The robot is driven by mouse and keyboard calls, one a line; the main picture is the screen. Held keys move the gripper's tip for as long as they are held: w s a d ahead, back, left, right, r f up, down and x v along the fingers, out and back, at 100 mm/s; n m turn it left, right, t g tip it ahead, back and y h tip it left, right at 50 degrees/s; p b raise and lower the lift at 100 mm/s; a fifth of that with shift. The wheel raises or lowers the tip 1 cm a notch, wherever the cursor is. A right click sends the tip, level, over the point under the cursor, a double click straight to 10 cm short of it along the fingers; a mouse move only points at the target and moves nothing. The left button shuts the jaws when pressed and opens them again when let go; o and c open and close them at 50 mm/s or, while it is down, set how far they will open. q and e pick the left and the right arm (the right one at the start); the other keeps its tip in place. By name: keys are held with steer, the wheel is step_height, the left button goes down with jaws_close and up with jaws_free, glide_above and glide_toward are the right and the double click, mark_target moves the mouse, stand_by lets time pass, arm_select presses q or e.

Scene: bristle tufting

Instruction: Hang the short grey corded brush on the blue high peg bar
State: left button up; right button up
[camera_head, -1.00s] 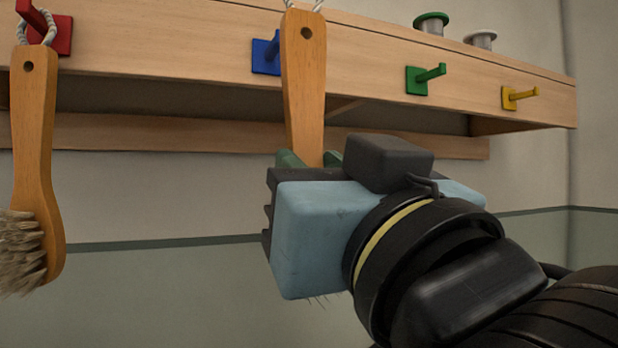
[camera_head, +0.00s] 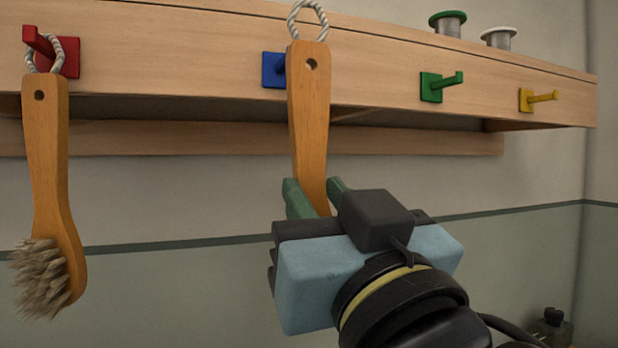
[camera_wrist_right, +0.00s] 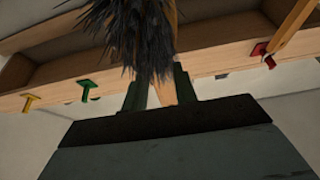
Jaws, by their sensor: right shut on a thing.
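My right gripper (camera_head: 313,190) is shut on the wooden handle of the corded brush (camera_head: 309,110). The brush stands upright with its white cord loop (camera_head: 307,18) at the top, in front of the bar's upper part. Its dark bristles (camera_wrist_right: 125,40) show in the right wrist view; the gripper hides them in the head view. The blue peg (camera_head: 272,70) is on the wooden bar (camera_head: 375,65), just left of the handle. The handle covers its right part, so I cannot tell the gap between loop and peg. My left gripper is out of view.
Another brush (camera_head: 52,150) with pale bristles hangs by its cord on the red peg (camera_head: 42,45) at left. The green peg (camera_head: 440,84) and yellow peg (camera_head: 538,98) are empty at right. Two spools (camera_head: 447,25) (camera_head: 498,39) stand on top of the shelf.

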steer(key=shift+w+a+f, duration=0.1)
steer(key=shift+w+a, duration=0.05)
steer(key=shift+w, duration=0.35)
steer(key=shift+w+a+f, duration=0.1)
steer(key=shift+w+a, duration=0.05)
steer(key=shift+w, duration=0.35)
steer(key=w+a+f+b, duration=0.1)
steer(key=w+a, duration=0.1)
steer(key=w, duration=0.4)
stand_by(0.3)
steer(key=o, duration=1.1)
steer(key=shift+s+f, duration=0.1)
steer(key=shift+s, duration=0.05)
